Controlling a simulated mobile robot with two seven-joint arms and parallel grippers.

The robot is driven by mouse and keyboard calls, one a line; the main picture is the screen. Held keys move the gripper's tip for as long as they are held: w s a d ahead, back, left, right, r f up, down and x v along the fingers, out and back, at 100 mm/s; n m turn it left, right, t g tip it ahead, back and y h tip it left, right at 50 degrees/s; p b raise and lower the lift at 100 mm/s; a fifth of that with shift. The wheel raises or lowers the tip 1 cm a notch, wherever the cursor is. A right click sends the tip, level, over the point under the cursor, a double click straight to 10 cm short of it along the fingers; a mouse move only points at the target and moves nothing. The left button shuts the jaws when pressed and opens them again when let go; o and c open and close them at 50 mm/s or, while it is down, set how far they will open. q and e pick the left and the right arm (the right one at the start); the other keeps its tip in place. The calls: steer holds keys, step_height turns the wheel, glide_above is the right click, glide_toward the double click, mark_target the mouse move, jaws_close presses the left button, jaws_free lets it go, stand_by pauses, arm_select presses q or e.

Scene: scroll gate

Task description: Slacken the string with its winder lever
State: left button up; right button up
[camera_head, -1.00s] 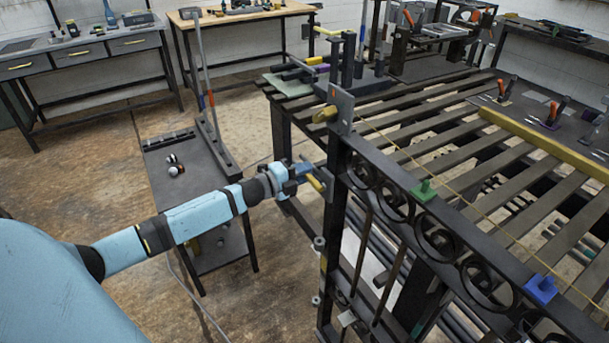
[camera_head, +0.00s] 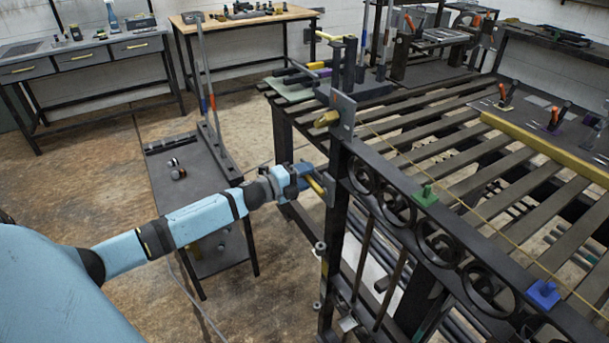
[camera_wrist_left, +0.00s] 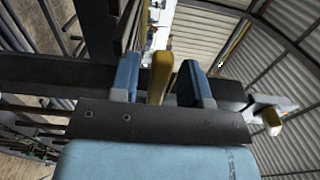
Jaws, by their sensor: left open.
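A thin yellow string (camera_head: 484,218) runs along the top of the black gate (camera_head: 455,234), past a green block (camera_head: 425,196) and a blue block (camera_head: 543,294). My left gripper (camera_head: 312,178) is at the gate's end post, by a short yellow lever (camera_head: 317,186). In the left wrist view the open blue fingers (camera_wrist_left: 158,80) stand either side of the yellow lever (camera_wrist_left: 160,72), with a gap visible on its right. A brass-coloured knob (camera_head: 326,119) sits on the grey plate above; a yellow-ended handle (camera_wrist_left: 272,121) shows right of the fingers. My right gripper is not in view.
A low dark bench (camera_head: 185,192) stands left of the gate, under my arm. A slatted table (camera_head: 455,125) with a yellow bar (camera_head: 545,147) lies behind the gate. Workbenches (camera_head: 85,50) line the wall. Open floor lies at the left.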

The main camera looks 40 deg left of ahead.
arm_select(q)
steer(key=v, duration=1.3)
steer(key=shift+s+b, duration=0.3)
steer(key=shift+s, duration=0.1)
